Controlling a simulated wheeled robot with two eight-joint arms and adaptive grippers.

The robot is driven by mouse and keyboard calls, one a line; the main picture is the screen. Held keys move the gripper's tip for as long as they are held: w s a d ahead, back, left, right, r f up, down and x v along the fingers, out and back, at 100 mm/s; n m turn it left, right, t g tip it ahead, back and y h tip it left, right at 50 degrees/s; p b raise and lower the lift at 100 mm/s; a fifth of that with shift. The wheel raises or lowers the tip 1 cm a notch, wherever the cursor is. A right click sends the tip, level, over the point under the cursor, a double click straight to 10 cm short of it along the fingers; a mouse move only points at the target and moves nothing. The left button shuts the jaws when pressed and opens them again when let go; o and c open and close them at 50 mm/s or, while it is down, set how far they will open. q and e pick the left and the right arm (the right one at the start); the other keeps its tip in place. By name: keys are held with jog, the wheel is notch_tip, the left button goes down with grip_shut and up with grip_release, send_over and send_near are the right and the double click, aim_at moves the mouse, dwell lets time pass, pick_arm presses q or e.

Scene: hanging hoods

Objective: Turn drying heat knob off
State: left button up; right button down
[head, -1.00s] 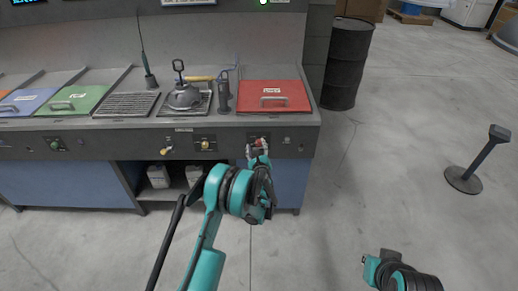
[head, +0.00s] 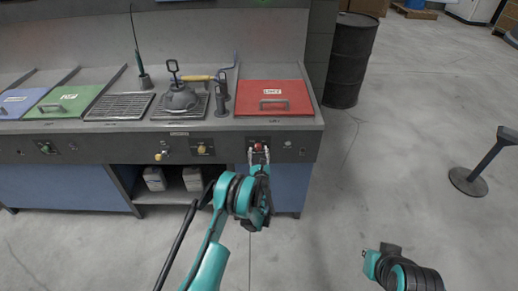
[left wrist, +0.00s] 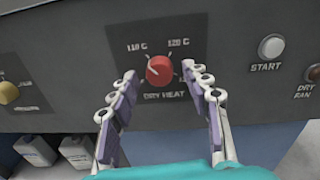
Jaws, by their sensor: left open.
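The red drying heat knob (left wrist: 160,70) sits on a dark plate labelled "DRY HEAT" on the front panel. Its pointer is turned to the upper left, near the "110 C" mark. The knob (head: 258,147) also shows in the head view, just past my left gripper. My left gripper (left wrist: 160,82) is open, with one finger on each side of the knob and a gap on both sides. Contact with the knob is not visible. In the head view my left gripper (head: 258,156) is at the panel below the red lid. My right gripper is not clearly visible; part of my right arm shows at lower right.
A yellow knob (left wrist: 8,93) is to the left. The red lid (head: 273,98) lies above. Open floor lies to the right, with a black barrel (head: 350,60).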

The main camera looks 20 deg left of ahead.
pick_arm(q)
jog(key=shift+s+r, duration=0.15)
jog(key=c, duration=0.3)
grip_shut()
